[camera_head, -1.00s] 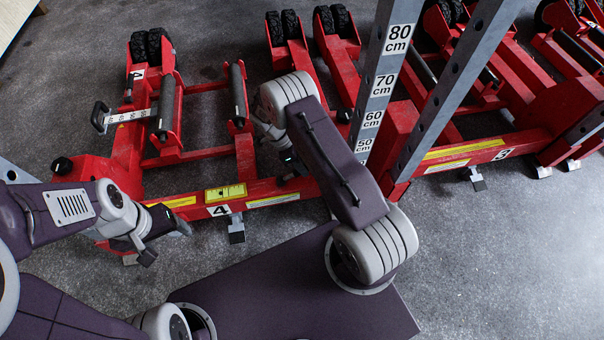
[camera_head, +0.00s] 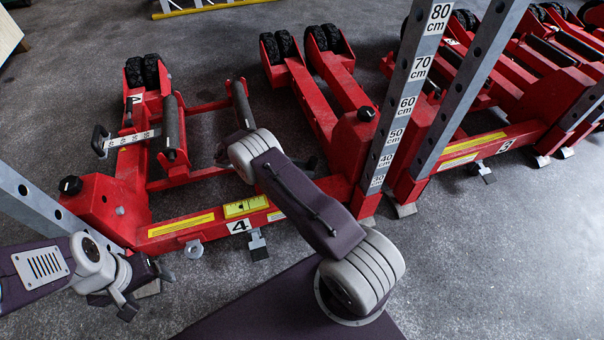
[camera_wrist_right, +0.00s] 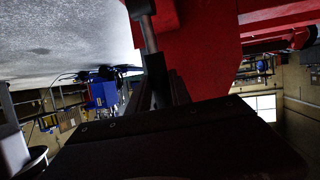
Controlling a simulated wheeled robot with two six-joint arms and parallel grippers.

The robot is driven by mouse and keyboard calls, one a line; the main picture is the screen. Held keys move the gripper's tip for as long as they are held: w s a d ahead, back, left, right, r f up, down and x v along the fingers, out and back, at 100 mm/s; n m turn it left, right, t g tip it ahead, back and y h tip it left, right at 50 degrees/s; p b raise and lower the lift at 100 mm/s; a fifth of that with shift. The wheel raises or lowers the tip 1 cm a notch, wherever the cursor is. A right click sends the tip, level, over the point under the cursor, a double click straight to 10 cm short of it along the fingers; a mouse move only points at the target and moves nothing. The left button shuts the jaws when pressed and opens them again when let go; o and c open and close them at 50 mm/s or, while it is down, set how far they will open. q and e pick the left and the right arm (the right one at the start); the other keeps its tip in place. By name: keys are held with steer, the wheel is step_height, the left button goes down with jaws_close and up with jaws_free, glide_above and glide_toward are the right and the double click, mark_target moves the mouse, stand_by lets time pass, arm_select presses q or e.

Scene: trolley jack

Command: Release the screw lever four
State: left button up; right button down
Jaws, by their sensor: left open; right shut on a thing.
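The red trolley jack four (camera_head: 180,230) stands on the floor at the left, with a white "4" label on its front beam. Small grey metal levers hang from that beam, one (camera_head: 258,246) beside the label. My left gripper (camera_head: 146,288) is open and empty in front of the jack's left end. In the right wrist view the dark right gripper (camera_wrist_right: 160,92) is shut on a grey metal rod (camera_wrist_right: 148,35) close to a red jack part. I cannot tell which lever the rod belongs to.
Upright grey posts with holes and centimetre labels (camera_head: 405,105) rise at the jack's right end. More red jacks (camera_head: 500,130) stand to the right. A black knob (camera_head: 70,185) tops the left end. Bare grey floor (camera_head: 500,260) lies at the lower right.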

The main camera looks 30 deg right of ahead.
arm_select(q)
steer(key=shift+w+a+f, duration=0.1)
steer(key=shift+a+f, duration=0.25)
steer(key=shift+a, duration=0.05)
arm_select(e)
steer(key=shift+w+a, duration=0.1)
steer(key=shift+a, duration=0.15)
steer(key=c, duration=1.2)
jaws_free()
steer(key=shift+o, duration=0.2)
steer(key=shift+a, duration=0.1)
arm_select(q)
step_height(320, 180, down, 3)
steer(key=b, duration=0.3)
arm_select(e)
steer(key=v, duration=0.9)
steer(key=shift+f, duration=0.2)
